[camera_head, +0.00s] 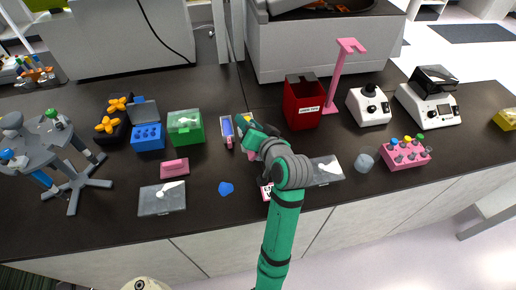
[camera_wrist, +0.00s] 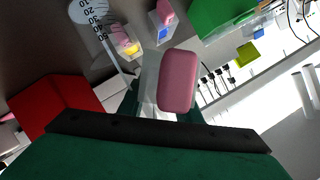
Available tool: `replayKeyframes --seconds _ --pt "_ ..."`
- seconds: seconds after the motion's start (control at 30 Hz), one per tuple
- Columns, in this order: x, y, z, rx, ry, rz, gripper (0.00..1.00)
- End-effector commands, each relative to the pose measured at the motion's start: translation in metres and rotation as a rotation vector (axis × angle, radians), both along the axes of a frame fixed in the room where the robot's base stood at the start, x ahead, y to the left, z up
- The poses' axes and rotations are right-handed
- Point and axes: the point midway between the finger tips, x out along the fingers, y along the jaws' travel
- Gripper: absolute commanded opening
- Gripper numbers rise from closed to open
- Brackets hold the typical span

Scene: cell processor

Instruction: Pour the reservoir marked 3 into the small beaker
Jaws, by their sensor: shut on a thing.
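My gripper (camera_head: 252,140) is low over the middle of the bench, seen from behind in the head view. In the wrist view it is shut on a reservoir with a pink face (camera_wrist: 178,80) and a clear body, tilted in the picture. No number can be read on it. A small translucent beaker (camera_head: 365,158) stands right of my gripper.
A red bin (camera_head: 303,118) and a pink stand (camera_head: 336,85) are right of my gripper. A green box (camera_head: 185,128), a blue rack (camera_head: 148,137) and a pink block (camera_head: 174,167) are left. A pink tube rack (camera_head: 404,156) stands at right.

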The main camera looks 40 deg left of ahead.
Motion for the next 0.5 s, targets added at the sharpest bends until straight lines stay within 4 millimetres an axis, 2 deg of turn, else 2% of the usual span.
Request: replayKeyframes --seconds 0.2,0.5 --pt "0.0002 -0.0003 0.0001 0.003 0.003 -0.001 0.00" --pt "0.0000 0.0003 -0.0001 0.129 0.154 0.000 0.00"
